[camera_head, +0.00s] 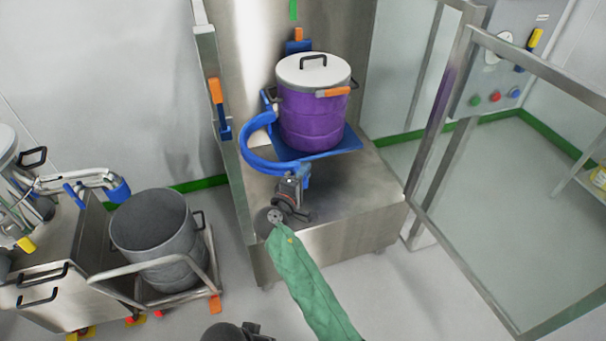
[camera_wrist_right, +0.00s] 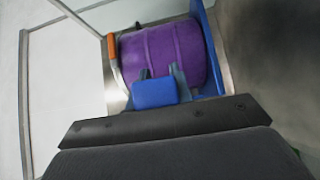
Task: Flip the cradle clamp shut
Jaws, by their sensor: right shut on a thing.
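The purple drum (camera_head: 312,122) with a pale lid stands upright on a blue cradle (camera_head: 338,145) at the steel column. The cradle clamp (camera_head: 250,152) is a curved blue arm swung out to the left, standing away from the drum in an open position. My right gripper (camera_head: 298,180) is at the clamp's near end, in front of the drum. In the right wrist view it is shut on the clamp's blue end block (camera_wrist_right: 155,93), with the purple drum (camera_wrist_right: 165,52) behind. A dark part of my left arm shows at the bottom edge; its jaws are unclear.
The steel plinth (camera_head: 345,220) lies under the cradle. A glass-panelled frame (camera_head: 440,130) stands to the right. A grey open bin (camera_head: 155,225) on a trolley stands to the left. Open floor lies in front of the plinth.

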